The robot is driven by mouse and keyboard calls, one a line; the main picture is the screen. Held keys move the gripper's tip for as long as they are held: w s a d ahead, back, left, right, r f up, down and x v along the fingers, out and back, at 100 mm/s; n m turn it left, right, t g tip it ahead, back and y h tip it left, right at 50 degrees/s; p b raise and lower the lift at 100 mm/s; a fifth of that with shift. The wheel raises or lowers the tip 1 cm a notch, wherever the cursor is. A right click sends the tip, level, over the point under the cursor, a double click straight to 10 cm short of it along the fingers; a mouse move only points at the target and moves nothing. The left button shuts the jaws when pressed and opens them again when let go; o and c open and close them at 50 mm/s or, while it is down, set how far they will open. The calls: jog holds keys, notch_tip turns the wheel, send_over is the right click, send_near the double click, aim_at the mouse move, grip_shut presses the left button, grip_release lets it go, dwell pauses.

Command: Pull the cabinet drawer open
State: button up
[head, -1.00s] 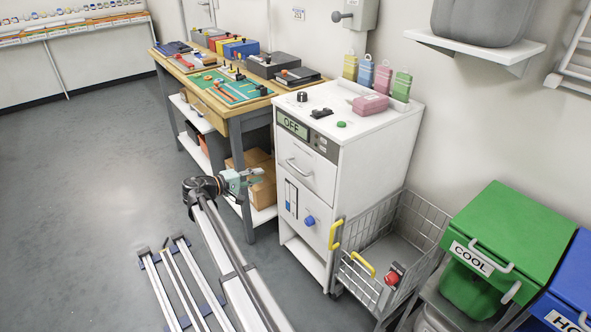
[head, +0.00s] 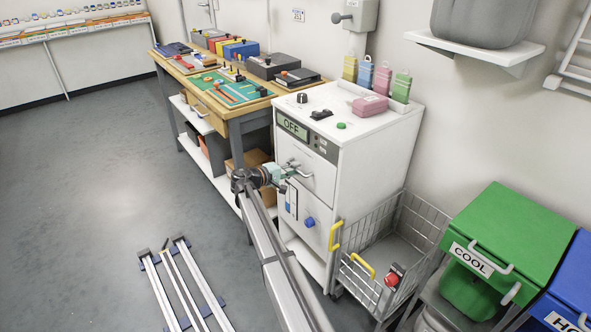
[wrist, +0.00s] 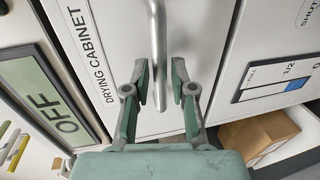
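The white drying cabinet (head: 372,150) stands right of the workbench, with an OFF display above its drawer. The drawer front (head: 322,182) looks flush with the cabinet. Its curved metal handle (head: 303,172) is partly hidden by my gripper (head: 284,170) in the head view. In the wrist view the handle (wrist: 157,45) runs down between the two fingers of my gripper (wrist: 161,80). The fingers are open, one on each side of the bar. The left finger is very near the bar; I cannot tell if it touches. A gap shows on the right.
Below the drawer are a slider panel (head: 291,200) and a blue knob (head: 310,222). A wire basket cart (head: 385,250) with yellow handles stands right of the cabinet. The workbench (head: 238,117) is close on the left.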

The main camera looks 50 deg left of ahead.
jog(key=shift+w+f, duration=0.1)
jog(key=shift+w, duration=0.6)
grip_shut()
jog(key=shift+s+d, duration=0.1)
